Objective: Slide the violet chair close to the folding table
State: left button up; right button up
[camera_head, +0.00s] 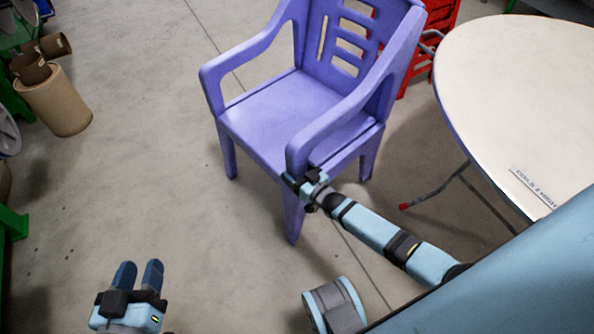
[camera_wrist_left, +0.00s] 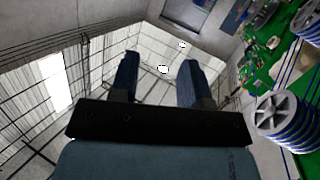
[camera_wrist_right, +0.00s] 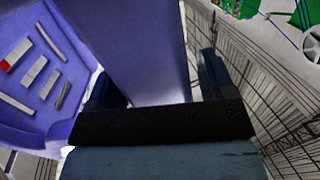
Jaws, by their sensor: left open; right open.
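The violet chair (camera_head: 295,110) stands upright on the floor in the head view, left of the white round folding table (camera_head: 520,80), with a gap at floor level between them. My right gripper (camera_head: 297,182) is open at the front of the chair's nearer armrest. In the right wrist view the violet armrest part (camera_wrist_right: 135,50) lies between the fingers of my right gripper (camera_wrist_right: 160,85); contact cannot be told. My left gripper (camera_head: 139,275) is open and empty at the lower left, away from the chair. It also shows open in the left wrist view (camera_wrist_left: 158,75).
Red stacked items (camera_head: 440,30) stand behind the chair by the table. The table's metal leg (camera_head: 435,190) reaches the floor right of the chair. A brown cardboard roll (camera_head: 58,100) and green shelving (camera_head: 12,225) are at the left. The floor left of the chair is clear.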

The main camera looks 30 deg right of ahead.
jog(key=shift+o, duration=0.5)
jog(key=shift+s+d, duration=0.1)
jog(key=shift+s, duration=0.25)
pick_arm(q)
notch_tip(320, 180, down, 5)
jog(key=s+a+g+y+p, duration=0.2)
jog(key=g+p, duration=0.1)
jog(key=shift+a+f, duration=0.2)
jog(key=shift+a, duration=0.15)
pick_arm(e)
jog(key=v, duration=1.3)
pick_arm(q)
jog(key=shift+s, duration=0.1)
pick_arm(e)
jog(key=shift+r, duration=0.1)
